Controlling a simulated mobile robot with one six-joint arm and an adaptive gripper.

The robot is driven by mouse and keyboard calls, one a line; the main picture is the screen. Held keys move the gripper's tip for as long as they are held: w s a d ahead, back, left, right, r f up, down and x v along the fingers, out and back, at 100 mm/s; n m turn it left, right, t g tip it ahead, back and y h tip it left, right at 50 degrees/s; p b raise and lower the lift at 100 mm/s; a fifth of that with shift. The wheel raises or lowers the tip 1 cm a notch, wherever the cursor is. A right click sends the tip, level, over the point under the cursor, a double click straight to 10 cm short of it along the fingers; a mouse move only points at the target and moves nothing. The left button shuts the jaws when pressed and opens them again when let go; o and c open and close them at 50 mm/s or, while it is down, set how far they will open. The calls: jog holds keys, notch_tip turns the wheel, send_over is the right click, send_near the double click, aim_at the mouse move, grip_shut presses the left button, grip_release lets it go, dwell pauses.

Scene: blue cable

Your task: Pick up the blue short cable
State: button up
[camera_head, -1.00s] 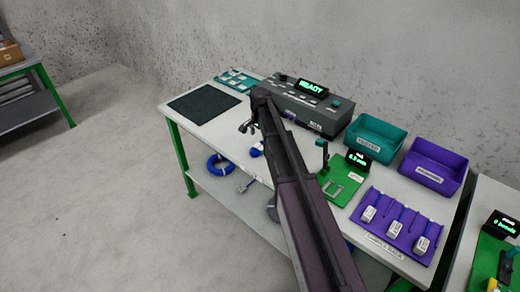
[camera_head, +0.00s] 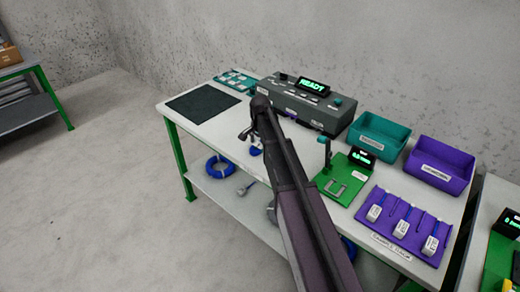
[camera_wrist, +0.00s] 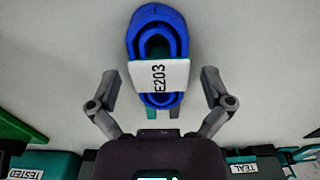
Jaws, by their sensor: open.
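The blue short cable is a flat coil (camera_wrist: 157,20) with a white label reading E203 around its middle. In the wrist view it lies on the pale tabletop, label up, between and beyond my fingertips (camera_wrist: 159,76). The fingers are spread wide, one on each side, with clear gaps to the coil. In the head view, my gripper (camera_head: 245,133) hangs over the front part of the table. A small bit of blue (camera_head: 255,151), likely the same coil, shows just below it, mostly hidden by my arm.
A grey tester (camera_head: 305,105) reading READY stands behind my arm. A dark mat (camera_head: 202,103) lies left. A green fixture (camera_head: 338,188), a teal bin (camera_head: 377,138), a purple bin (camera_head: 440,165) and a purple rack (camera_head: 403,222) stand right. A larger blue coil (camera_head: 219,166) is on the lower shelf.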

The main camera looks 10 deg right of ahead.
aim_at(260, 145)
dwell(0.4)
jog(key=c, duration=1.3)
jog(key=shift+r, duration=0.2)
notch_tip(260, 145, up, 3)
jog(key=p, duration=0.3)
jog(key=shift+f, duration=0.15)
jog(key=s, duration=0.5)
jog(key=s+r+p, duration=0.1)
jog(key=s, duration=0.4)
jog(key=s+p, duration=0.1)
jog(key=s, duration=0.3)
jog(key=shift+s+a+r, duration=0.15)
jog(key=shift+s+r, duration=0.25)
jog(key=shift+s, duration=0.6)
jog(key=shift+s, duration=0.1)
